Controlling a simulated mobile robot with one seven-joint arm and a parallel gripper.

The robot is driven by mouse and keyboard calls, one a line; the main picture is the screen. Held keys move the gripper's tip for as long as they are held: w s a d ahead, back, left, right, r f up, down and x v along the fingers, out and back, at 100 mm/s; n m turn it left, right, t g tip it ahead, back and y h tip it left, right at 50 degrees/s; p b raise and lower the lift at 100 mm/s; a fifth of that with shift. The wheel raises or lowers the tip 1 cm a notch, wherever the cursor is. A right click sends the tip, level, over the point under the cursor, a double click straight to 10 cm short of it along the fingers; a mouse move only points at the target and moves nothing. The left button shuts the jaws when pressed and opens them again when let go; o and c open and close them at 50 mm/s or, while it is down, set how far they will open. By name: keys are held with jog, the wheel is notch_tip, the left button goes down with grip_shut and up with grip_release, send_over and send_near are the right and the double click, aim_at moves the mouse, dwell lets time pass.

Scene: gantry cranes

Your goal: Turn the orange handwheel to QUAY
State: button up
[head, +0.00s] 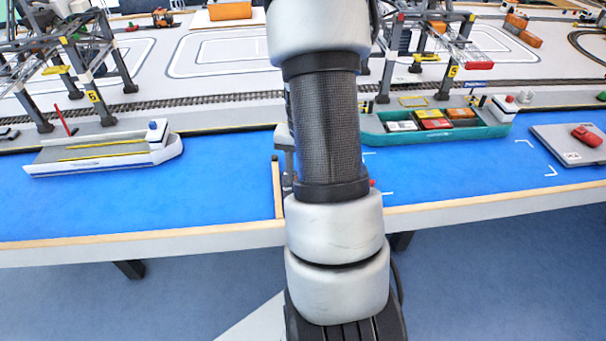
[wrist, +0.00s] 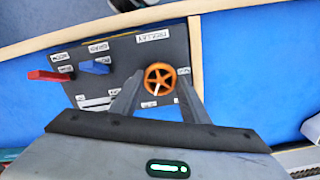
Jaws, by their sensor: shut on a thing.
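The orange handwheel (wrist: 159,79) is a small spoked wheel on a dark grey control panel (wrist: 120,60) in the wrist view. A white mark shows on its lower part. My gripper (wrist: 158,82) has one finger on each side of the wheel and is shut on it. A TROLLEY label sits above the wheel on the panel. Small white labels beside and below the wheel are partly covered by my fingers, and I cannot read QUAY on any of them. In the head view my arm hides the wheel and panel.
A red lever (wrist: 50,76) and a blue lever (wrist: 95,67) stand on the panel left of the wheel. A wooden rim (wrist: 196,60) runs close to its right. Model ships, including a white one (head: 105,152) and a teal one (head: 435,125), lie on the blue water surface.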

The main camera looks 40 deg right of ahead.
jog(key=o, duration=1.1)
jog(key=shift+c, duration=0.2)
notch_tip(320, 180, up, 18)
jog(key=p, duration=0.2)
jog(key=shift+f+p, duration=0.25)
jog(key=shift+p, duration=0.15)
